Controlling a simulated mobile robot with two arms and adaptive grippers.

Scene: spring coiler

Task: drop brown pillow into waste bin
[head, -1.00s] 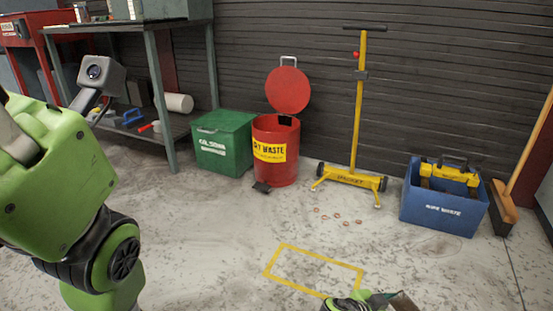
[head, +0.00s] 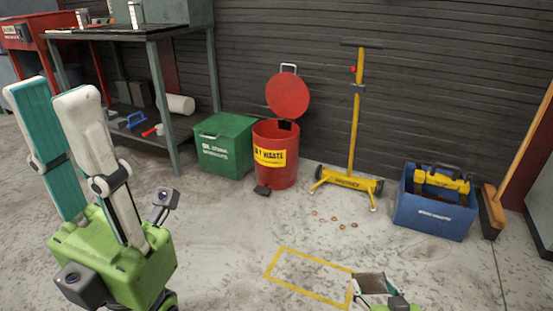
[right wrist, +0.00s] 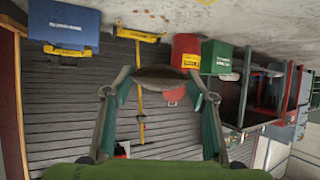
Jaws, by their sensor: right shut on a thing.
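The brown pillow (head: 370,283) is at the bottom edge of the head view, between the fingers of my right gripper (head: 370,282). In the right wrist view the pillow (right wrist: 162,76) is pinched between both fingertips, clear of the floor. The waste bin (head: 276,166) is red with a yellow label. Its round lid (head: 288,95) is tilted up and back. The bin also shows upside down in the right wrist view (right wrist: 185,48), beyond the pillow. My left gripper (head: 50,90) points upward at the left, its two fingers apart and nothing between them.
A green bin (head: 225,150) stands left of the waste bin. A yellow wheeled stand (head: 352,130) and a blue crate (head: 432,215) are to the right. Several small copper-coloured bits (head: 335,220) lie on the floor. A yellow outline (head: 305,292) marks open floor.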

